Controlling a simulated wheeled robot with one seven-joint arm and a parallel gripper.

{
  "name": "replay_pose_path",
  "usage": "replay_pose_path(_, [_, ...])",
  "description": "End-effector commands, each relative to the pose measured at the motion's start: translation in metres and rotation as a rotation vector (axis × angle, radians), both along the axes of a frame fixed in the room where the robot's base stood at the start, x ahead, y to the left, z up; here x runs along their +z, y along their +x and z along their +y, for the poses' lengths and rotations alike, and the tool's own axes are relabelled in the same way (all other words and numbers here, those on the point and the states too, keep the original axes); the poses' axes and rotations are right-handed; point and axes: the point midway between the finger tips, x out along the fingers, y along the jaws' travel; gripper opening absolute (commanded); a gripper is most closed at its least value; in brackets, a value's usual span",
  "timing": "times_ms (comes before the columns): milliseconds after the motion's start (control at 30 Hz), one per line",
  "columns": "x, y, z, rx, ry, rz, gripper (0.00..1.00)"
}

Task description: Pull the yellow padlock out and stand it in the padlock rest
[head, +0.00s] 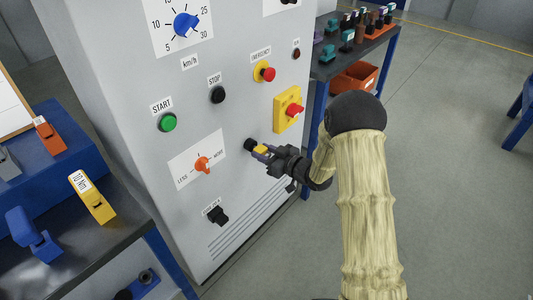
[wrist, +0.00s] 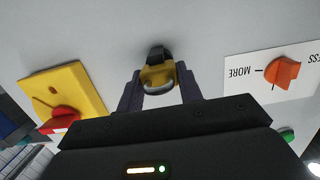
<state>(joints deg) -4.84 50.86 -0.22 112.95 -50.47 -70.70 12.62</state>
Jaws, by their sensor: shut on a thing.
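The yellow padlock (head: 261,150) is at the front of the grey cabinet, by a round black fitting (head: 250,144). My gripper (head: 264,153) is shut on it, coming from the right. In the wrist view the padlock (wrist: 157,75) sits between the two dark fingers (wrist: 158,88), with its pale metal shackle facing me. The black fitting (wrist: 158,53) lies directly behind it; I cannot tell whether they still touch. I cannot tell for sure which object is the padlock rest.
The cabinet carries an orange selector (head: 203,164), a yellow plate with a red knob (head: 288,110) and a black knob (head: 217,215). A table (head: 100,245) at left holds a yellow tagged block (head: 92,197) and a blue piece (head: 35,235). A bench (head: 345,62) stands behind right.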

Motion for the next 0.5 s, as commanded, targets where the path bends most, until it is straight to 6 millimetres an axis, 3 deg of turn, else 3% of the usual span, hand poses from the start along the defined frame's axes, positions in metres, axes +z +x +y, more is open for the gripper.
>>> replay_pose_path(500, [0.0002, 0.0084, 0.0083, -0.003, 0.0, 0.0, 0.0])
